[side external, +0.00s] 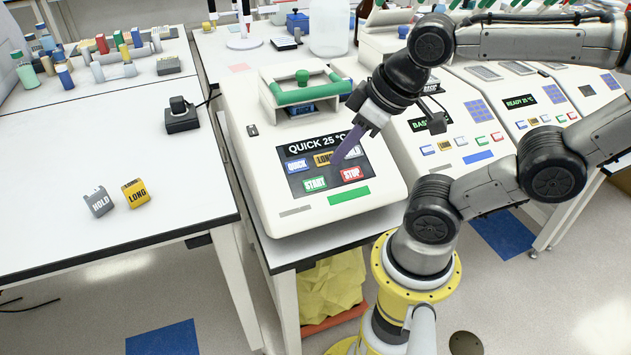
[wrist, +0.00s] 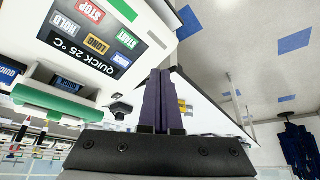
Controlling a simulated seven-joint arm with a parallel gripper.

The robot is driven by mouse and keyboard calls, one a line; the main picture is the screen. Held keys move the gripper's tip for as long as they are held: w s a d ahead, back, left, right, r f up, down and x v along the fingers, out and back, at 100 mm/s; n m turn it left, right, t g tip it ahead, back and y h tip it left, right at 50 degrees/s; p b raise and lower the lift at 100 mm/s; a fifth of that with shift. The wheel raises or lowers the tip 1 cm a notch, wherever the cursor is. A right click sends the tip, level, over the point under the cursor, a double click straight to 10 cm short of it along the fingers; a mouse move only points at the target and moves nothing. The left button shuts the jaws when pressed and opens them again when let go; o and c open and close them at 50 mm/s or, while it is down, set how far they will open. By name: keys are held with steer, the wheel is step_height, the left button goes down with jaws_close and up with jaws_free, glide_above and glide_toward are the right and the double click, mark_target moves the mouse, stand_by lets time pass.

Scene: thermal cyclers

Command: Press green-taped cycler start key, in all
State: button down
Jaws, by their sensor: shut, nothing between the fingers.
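The green-taped cycler (side external: 235,110) stands in the middle of the side view, with a green strip (side external: 348,196) on its front. Its display (side external: 318,144) reads QUICK 25 °C. The green START key (side external: 315,184) is at the panel's lower left, beside the red STOP key (side external: 351,174). In the wrist view the panel is upside down, with START (wrist: 128,38) clear of the fingers. My gripper (side external: 338,162) is shut and empty, its purple fingers overlapping the panel's right part in the side view. In the wrist view its fingertips (wrist: 160,71) appear off the panel. Their height is unclear.
A second cycler (side external: 400,155) with a blue strip stands to the right, and another reading READY 25 (side external: 560,105) beyond it. Loose HOLD (side external: 98,201) and LONG (side external: 136,193) blocks lie on the left table. A black device (side external: 182,118) sits near that table's right edge.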

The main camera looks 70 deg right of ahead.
mark_target(315, 184)
stand_by(0.3)
steer(key=s+d+f+n+g+h, duration=0.2)
steer(key=d+n+g+h, duration=0.15)
steer(key=n, duration=0.55)
steer(key=s+d+f+n+g+h, duration=0.25)
steer(key=d+n+h, duration=0.2)
steer(key=n, duration=0.35)
steer(key=w+a+n+t+h, duration=0.4)
steer(key=w+n+t, duration=0.3)
steer(key=n, duration=0.7)
steer(key=shift+w+a+f+n+t, duration=0.3)
steer(key=shift+w+a+f, duration=0.05)
steer(key=shift+w+a, duration=0.25)
steer(key=shift+w+d+f, duration=0.45)
steer(key=shift+f, duration=0.9)
steer(key=shift+w+d+f, duration=0.4)
steer(key=shift+d+f, duration=0.05)
steer(key=shift+f, duration=0.9)
steer(key=shift+w+d+f, duration=0.45)
steer(key=shift+f, duration=0.9)
